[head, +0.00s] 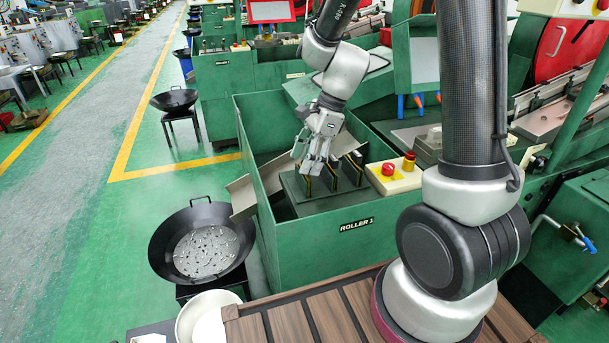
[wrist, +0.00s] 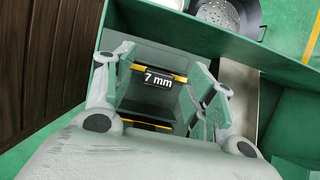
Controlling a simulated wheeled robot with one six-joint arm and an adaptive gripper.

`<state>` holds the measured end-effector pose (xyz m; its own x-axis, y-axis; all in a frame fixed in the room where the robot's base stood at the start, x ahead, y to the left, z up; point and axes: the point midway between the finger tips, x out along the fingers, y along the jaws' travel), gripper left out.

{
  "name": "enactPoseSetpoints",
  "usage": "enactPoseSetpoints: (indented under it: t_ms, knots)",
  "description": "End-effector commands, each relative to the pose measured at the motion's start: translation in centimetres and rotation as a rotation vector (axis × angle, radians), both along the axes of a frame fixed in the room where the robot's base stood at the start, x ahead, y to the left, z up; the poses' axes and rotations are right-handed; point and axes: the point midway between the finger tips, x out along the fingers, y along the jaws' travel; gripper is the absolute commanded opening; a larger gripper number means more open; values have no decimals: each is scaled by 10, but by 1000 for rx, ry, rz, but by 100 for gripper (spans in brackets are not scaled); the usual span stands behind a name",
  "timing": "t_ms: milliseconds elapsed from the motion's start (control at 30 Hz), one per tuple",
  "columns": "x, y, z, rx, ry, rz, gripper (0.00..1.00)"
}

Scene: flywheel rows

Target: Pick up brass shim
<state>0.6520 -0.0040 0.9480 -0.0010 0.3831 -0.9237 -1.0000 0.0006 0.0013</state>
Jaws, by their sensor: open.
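My gripper (head: 312,172) is open and points down over the green block inside the Roller 1 bin. In the wrist view its two fingers (wrist: 162,68) stand apart, either side of a black piece labelled 7 mm (wrist: 158,84). A thin yellow, brass-coloured strip (wrist: 172,74) runs along that piece's upper edge; I cannot tell if it is the brass shim. A second yellow strip (wrist: 146,125) shows lower down, partly hidden by my gripper. In the head view, dark upright pieces with yellow edges (head: 354,166) stand on the block beside my fingers. Contact cannot be told.
The green Roller 1 bin's wall (head: 300,240) surrounds the block. A control box with a red button (head: 388,169) sits close on the right. A black pan with small pieces (head: 205,250) stands at left. A brown slatted surface (head: 300,322) lies in front.

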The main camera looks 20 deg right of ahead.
Motion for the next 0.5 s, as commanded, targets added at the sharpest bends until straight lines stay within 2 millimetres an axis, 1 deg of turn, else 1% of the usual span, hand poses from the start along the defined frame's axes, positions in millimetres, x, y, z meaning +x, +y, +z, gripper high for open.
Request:
enactPoseSetpoints:
  t_ms: [67,267,300,467,500]
  knots:
    - [0,1,-4,-1,0,0,55]
    - [0,1,-4,-1,-1,0,55]
    - [0,1,-4,-1,-1,1,48]
    - [0,1,-4,-1,-1,1,19]
    - [0,1,-4,-1,-1,1,12]
